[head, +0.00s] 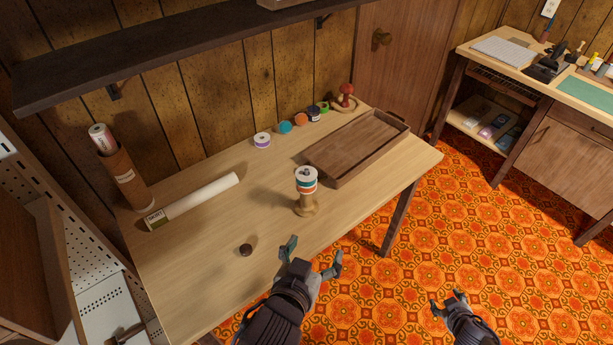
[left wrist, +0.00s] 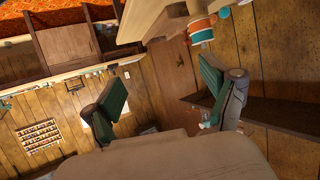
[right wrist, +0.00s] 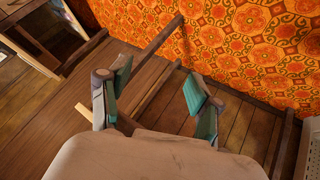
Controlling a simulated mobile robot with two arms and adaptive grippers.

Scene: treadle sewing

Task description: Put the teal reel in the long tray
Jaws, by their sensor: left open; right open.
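A teal reel (head: 285,127) stands in a row of reels at the back of the table. Another teal band shows in a stack of reels (head: 306,174) on a wooden stand (head: 306,205) nearer the front; the stack also shows in the left wrist view (left wrist: 201,28). The long tray (head: 345,150) is brown wood, looks empty, and lies right of the stack. My left gripper (head: 313,256) is open and empty by the table's front edge, below the stack in the head view. My right gripper (head: 447,301) is open and empty over the floor, right of the table.
The row also holds purple (head: 262,140), orange (head: 301,119), dark (head: 314,114) and green (head: 324,107) reels, with a red pincushion (head: 346,92) beyond. A shelf (head: 170,45) overhangs the back.

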